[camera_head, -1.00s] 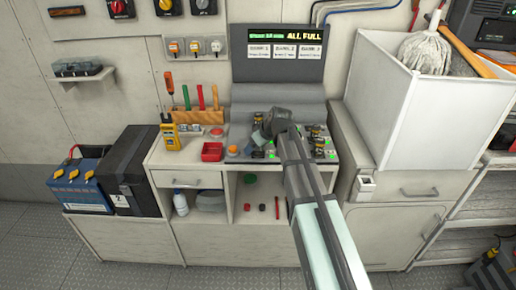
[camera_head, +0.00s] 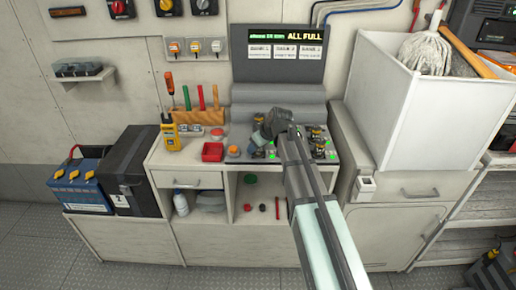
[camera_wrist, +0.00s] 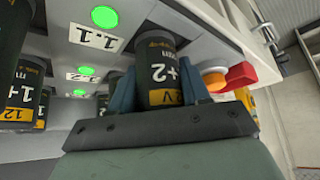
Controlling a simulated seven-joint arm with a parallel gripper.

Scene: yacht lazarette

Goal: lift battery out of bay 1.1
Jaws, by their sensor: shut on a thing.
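My gripper (camera_wrist: 160,90) is shut on a dark cylindrical battery (camera_wrist: 163,72) with a yellow end band and a "2+" mark. Blue-grey fingers sit on both sides of it in the wrist view. The bay 1.1 label (camera_wrist: 93,37) is beside the battery, with a lit green light (camera_wrist: 104,16) above the label. I cannot tell whether the battery's far end is still inside the bay. In the head view my gripper (camera_head: 264,133) is over the left part of the charger panel (camera_head: 325,162), and my arm hides much of the panel and the held battery.
Other batteries (camera_wrist: 24,95) stand close by at the left in the wrist view. A white bin (camera_head: 420,110) with a mop stands at the right.

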